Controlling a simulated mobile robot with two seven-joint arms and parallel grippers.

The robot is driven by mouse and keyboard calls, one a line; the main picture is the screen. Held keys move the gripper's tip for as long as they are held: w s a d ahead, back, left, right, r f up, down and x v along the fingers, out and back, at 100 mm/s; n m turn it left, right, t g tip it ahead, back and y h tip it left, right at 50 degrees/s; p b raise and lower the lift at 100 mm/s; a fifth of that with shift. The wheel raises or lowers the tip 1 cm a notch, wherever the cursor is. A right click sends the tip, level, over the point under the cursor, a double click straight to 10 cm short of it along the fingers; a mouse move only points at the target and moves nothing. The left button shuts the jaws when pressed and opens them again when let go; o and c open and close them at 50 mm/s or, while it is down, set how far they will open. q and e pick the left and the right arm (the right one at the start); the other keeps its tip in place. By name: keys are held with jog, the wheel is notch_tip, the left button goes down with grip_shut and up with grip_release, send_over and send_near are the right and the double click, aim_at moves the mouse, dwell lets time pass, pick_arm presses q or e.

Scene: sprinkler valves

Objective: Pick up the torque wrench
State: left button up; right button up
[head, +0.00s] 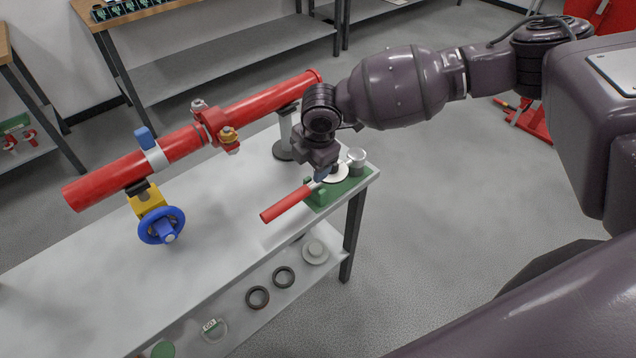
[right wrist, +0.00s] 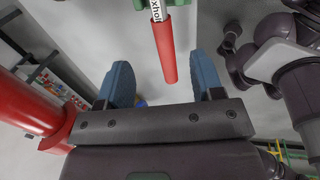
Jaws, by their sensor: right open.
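The torque wrench (head: 286,205) has a red handle and rests on a green stand (head: 319,196) at the right end of the white table. Its handle sticks out toward the lower left. My right gripper (head: 321,174) is just above the stand and hides part of the wrench. In the right wrist view my right gripper (right wrist: 163,80) is open, with two blue fingers apart. The red handle of the wrench (right wrist: 168,52) shows in the gap between them, not gripped. A label with printed letters is on its shaft. My left gripper is not in view.
A red pipe (head: 180,146) with clamps and a blue valve wheel (head: 161,225) runs above the white table (head: 110,270), behind and left of the wrench. A grey cylinder (head: 356,161) stands on the green stand. Rings (head: 284,276) lie on the lower shelf.

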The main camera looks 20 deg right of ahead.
aim_at(305, 188)
jog(key=f, duration=0.2)
jog(key=w+f, duration=0.1)
jog(key=f, duration=0.2)
jog(key=shift+a+b, duration=0.15)
jog(key=shift+b, duration=0.2)
jog(key=shift+w+a+f+b, duration=0.1)
jog(key=shift+a+f, duration=0.05)
jog(key=shift+f, duration=0.75)
jog(key=shift+w+a+f+b, duration=0.1)
jog(key=shift+w+f, duration=0.05)
jog(key=shift+f, duration=0.8)
jog(key=shift+w+a+f+b, duration=0.1)
jog(key=shift+a+f, duration=0.05)
jog(key=shift+f, duration=0.75)
grip_shut()
jog(key=shift+r, duration=0.1)
